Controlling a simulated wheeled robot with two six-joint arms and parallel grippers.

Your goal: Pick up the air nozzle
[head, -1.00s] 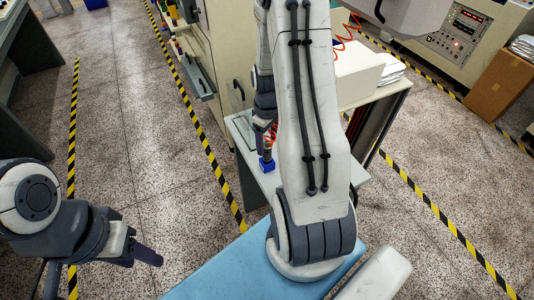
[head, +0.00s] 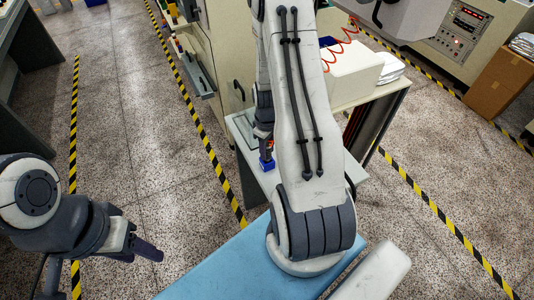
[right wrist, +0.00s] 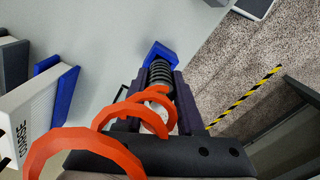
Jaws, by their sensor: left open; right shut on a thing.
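The air nozzle shows in the right wrist view as a dark ribbed body (right wrist: 160,75) with an orange-red coiled hose (right wrist: 110,140) running from it. My right gripper (right wrist: 163,84) is shut on the nozzle, one finger on each side. A blue block (right wrist: 158,52) shows at the nozzle's far end, and it also shows in the head view (head: 267,164) just below my right gripper (head: 265,146). I cannot tell whether the block is joined to the nozzle or touches the table. My left gripper (head: 146,248) is open and empty at the lower left, over the floor.
The grey-white table (head: 246,135) lies under my right gripper, partly hidden by my right arm. A white box (head: 355,75) stands on the furniture behind. A cardboard box (head: 500,82) is at the right. Floor with yellow-black stripes (head: 205,140) is clear on the left.

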